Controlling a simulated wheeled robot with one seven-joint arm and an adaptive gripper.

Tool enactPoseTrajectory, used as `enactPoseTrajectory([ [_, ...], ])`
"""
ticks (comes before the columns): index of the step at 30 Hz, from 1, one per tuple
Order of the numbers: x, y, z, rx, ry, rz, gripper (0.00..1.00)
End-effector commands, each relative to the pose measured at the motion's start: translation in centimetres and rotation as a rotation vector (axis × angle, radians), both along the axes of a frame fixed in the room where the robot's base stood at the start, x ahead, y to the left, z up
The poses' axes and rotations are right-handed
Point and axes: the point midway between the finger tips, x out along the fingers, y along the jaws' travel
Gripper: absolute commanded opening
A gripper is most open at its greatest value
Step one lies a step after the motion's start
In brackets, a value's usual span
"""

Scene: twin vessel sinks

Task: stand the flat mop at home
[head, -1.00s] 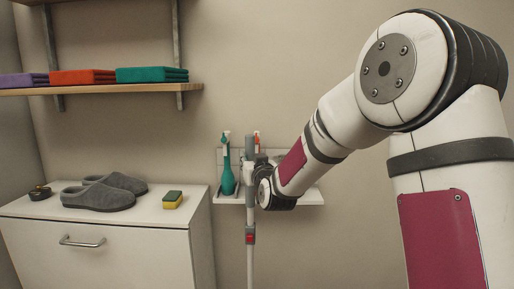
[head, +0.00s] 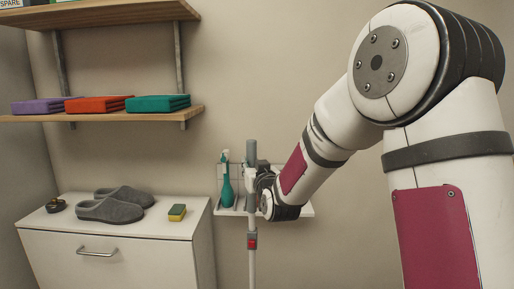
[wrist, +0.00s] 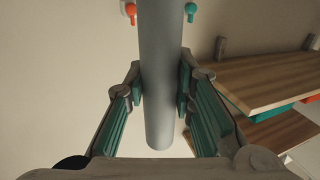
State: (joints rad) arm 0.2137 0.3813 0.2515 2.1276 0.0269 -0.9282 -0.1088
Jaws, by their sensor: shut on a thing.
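The flat mop shows as an upright pole, with a grey top and a pale lower shaft (head: 252,268) carrying a red collar (head: 252,243). My gripper (head: 257,180) is shut around the pole's upper part, in front of the wall rack (head: 304,211). In the wrist view the grey pole (wrist: 162,90) stands between the two teal-padded fingers of my gripper (wrist: 162,92). The mop's foot is below the head view, so I cannot see whether it touches the floor.
A teal spray bottle (head: 226,188) stands in the rack, left of the pole. A white cabinet (head: 150,253) at left carries grey slippers (head: 112,208) and a sponge (head: 177,212). Wooden shelves (head: 100,116) with folded cloths hang above. The wall on the right is partly behind my arm.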

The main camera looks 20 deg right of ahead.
Motion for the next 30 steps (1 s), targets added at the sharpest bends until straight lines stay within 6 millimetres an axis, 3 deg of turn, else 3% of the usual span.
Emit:
enactPoseTrajectory([
  [1, -1.0, 0.1, 1.3, 0.000, -0.004, 0.002, 0.00],
  [3, -1.7, 0.1, 1.8, 0.000, -0.006, 0.002, 0.00],
  [12, -3.2, 0.1, 2.5, 0.000, -0.006, 0.001, 0.00],
  [30, -3.1, 0.1, -2.0, 0.000, -0.005, 0.002, 0.00],
])
